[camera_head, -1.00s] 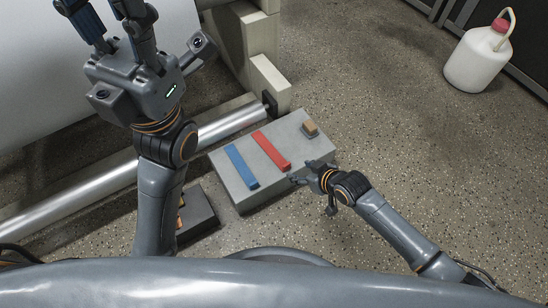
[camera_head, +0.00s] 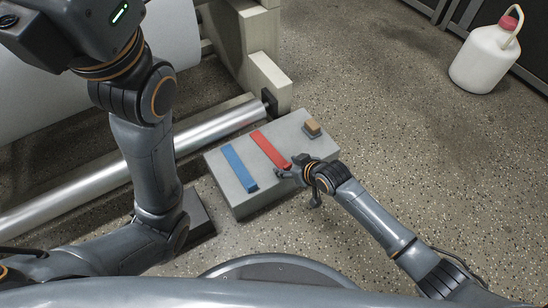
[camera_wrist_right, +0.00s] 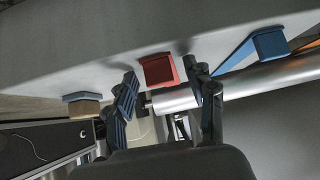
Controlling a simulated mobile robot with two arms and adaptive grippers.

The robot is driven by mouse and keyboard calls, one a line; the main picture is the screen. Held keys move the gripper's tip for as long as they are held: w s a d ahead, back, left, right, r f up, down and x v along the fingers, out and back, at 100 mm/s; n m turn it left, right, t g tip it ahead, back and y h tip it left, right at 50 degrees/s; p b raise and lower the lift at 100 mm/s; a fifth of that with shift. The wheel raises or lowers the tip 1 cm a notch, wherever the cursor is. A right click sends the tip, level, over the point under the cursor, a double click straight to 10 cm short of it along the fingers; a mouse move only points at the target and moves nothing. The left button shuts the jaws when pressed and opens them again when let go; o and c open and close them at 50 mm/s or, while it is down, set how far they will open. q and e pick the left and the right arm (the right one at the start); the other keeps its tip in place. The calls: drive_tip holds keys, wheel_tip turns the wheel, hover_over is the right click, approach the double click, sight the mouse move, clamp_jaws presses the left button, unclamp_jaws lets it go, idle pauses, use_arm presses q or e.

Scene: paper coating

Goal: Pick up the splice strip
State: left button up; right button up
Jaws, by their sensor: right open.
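A red strip (camera_head: 271,150) and a blue strip (camera_head: 239,168) lie side by side on a grey block (camera_head: 225,200); I cannot tell which is the splice strip. My right gripper (camera_head: 284,170) is open at the near end of the red strip. In the right wrist view the open fingers (camera_wrist_right: 160,72) stand either side of the red strip's end (camera_wrist_right: 158,69), with nothing gripped. The blue strip (camera_wrist_right: 268,44) is off to the right there. My left arm fills the upper left of the head view; its fingers are out of frame.
A small tan block (camera_head: 312,126) sits on a dark base at the grey block's far right corner. A metal roller (camera_head: 215,128) runs behind and left of the block. A white jug (camera_head: 485,60) stands on open floor at upper right.

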drive_tip(key=c, duration=0.8)
drive_tip(key=shift+r, duration=0.1)
